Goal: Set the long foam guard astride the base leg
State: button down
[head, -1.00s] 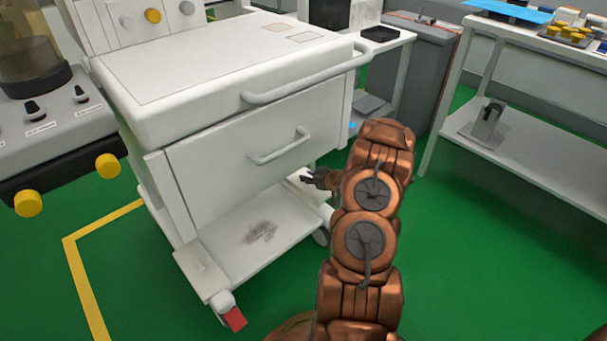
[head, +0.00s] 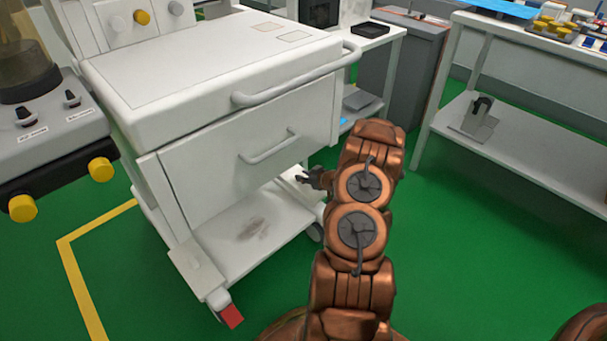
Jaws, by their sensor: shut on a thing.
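The white cart (head: 240,100) stands on the green floor, with its base shelf (head: 235,240) low between the legs. Its near left base leg (head: 202,275) runs to a front caster with a red tab (head: 232,316). My gripper (head: 302,178) is at the cart's right side, below the drawer and near the right end of the base shelf. It is shut on a pale piece (head: 294,172), which I take to be the long foam guard. Most of that piece is hidden or blends with the white cart, so its contact with a leg cannot be told.
The drawer handle (head: 268,147) and push bar (head: 290,80) stick out above my gripper. A white side table (head: 540,155) stands at the right. Green floor (head: 470,250) is clear to the right of my arm.

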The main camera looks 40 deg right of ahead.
aim_at(322, 194)
jog(key=shift+f+p, duration=0.3)
jog(key=shift+f, duration=2.4)
jog(key=c, duration=0.9)
grip_release()
jog(key=v, duration=1)
jog(key=shift+s+r, duration=0.15)
jog(key=shift+s, duration=0.2)
jog(key=shift+s+a+r, duration=0.1)
jog(key=shift+s+r, duration=0.2)
jog(key=shift+s, duration=0.3)
